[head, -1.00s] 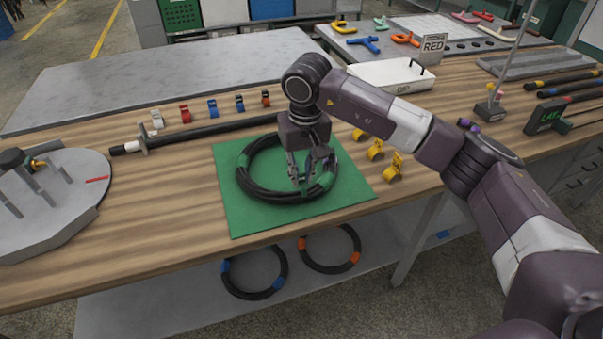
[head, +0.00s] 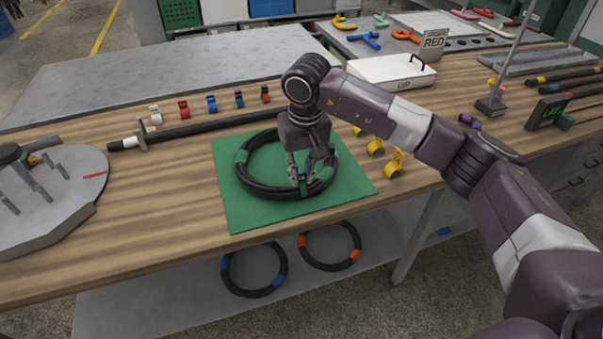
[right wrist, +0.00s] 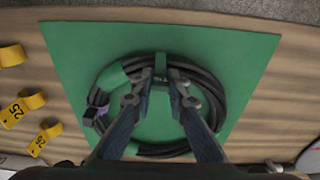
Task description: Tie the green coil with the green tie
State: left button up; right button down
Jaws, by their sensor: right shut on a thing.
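The green coil is a black hose coil with green bands (head: 250,187), lying flat on a green mat (head: 245,214). My right gripper (head: 301,185) points down at the coil's near side, its fingers close together. In the right wrist view, my right gripper (right wrist: 162,84) has its fingertips on either side of a narrow upright green strip, which I take as the green tie (right wrist: 160,66), at the hose bundle (right wrist: 205,84). Whether the tie goes all around the bundle is hidden. A small purple piece (right wrist: 97,97) sits at the coil's side. My left gripper is out of view.
Yellow clips (head: 396,163) stand right of the mat. A row of coloured clips (head: 211,104) and a black shaft (head: 205,128) lie behind it. A grey round fixture (head: 70,190) is at left, a white tray (head: 385,72) at back right.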

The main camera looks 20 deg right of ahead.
jog(key=shift+f+b, duration=0.45)
jog(key=shift+f, duration=0.15)
dwell(0.3)
